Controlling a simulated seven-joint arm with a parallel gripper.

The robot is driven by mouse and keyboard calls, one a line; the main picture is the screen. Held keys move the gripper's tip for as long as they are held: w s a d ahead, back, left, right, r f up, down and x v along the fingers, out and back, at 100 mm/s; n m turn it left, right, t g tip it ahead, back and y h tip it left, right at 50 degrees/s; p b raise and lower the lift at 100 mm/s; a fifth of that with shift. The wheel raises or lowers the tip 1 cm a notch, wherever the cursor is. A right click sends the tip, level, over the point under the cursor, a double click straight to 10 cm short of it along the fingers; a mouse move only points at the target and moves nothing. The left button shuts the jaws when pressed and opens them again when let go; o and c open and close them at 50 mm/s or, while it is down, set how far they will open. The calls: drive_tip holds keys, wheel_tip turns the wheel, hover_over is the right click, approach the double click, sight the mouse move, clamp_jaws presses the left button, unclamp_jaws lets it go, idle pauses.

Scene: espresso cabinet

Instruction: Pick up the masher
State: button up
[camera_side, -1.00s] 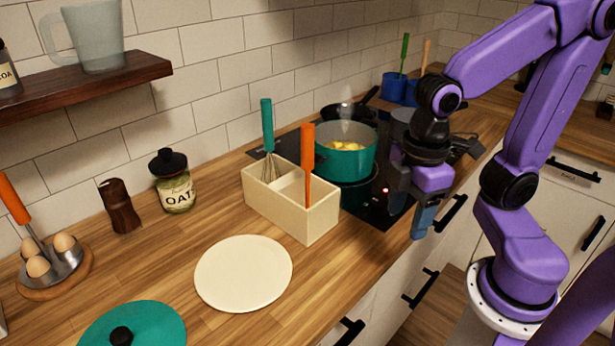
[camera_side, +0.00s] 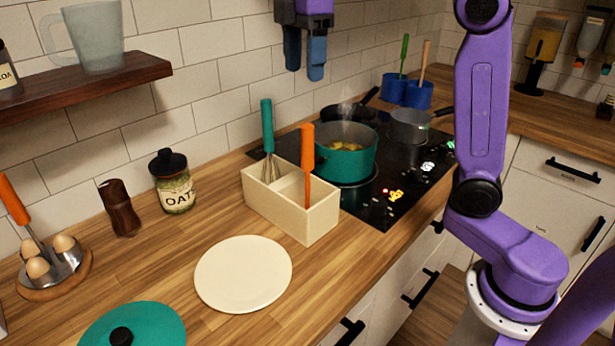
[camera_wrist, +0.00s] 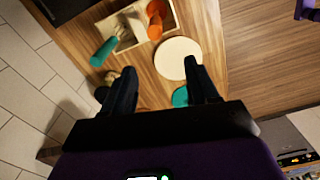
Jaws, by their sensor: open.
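A cream two-compartment box (camera_side: 305,225) stands on the wooden counter. A tool with an orange handle (camera_side: 308,155) stands upright in its right-hand compartment; the tool's head is hidden in the box, so I cannot confirm it is the masher. A whisk with a teal handle (camera_side: 267,125) stands in the other compartment. In the wrist view the orange handle (camera_wrist: 155,20) and the teal handle (camera_wrist: 104,52) show at the top. My gripper (camera_side: 304,72) is open and empty, pointing down high above the box and apart from both tools.
A teal pot (camera_side: 350,165) with yellow contents steams on the black stove behind the box. A cream plate (camera_side: 243,273) and a teal lid (camera_side: 135,328) lie in front. An egg holder (camera_side: 60,268) with another orange handle stands at left. A shelf (camera_side: 100,87) juts out above.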

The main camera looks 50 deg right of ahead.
sight(305, 122)
drive_tip(key=f, duration=1.1)
drive_tip(key=shift+w+d+f, duration=0.2)
drive_tip(key=shift+w+d, duration=0.05)
drive_tip(key=shift+d, duration=0.05)
drive_tip(key=f, duration=0.2)
drive_tip(key=d+f, duration=0.1)
drive_tip(key=f, duration=0.1)
drive_tip(key=shift+f, duration=0.65)
drive_tip(key=shift+a, duration=0.1)
drive_tip(key=shift+c, duration=0.2)
clamp_jaws()
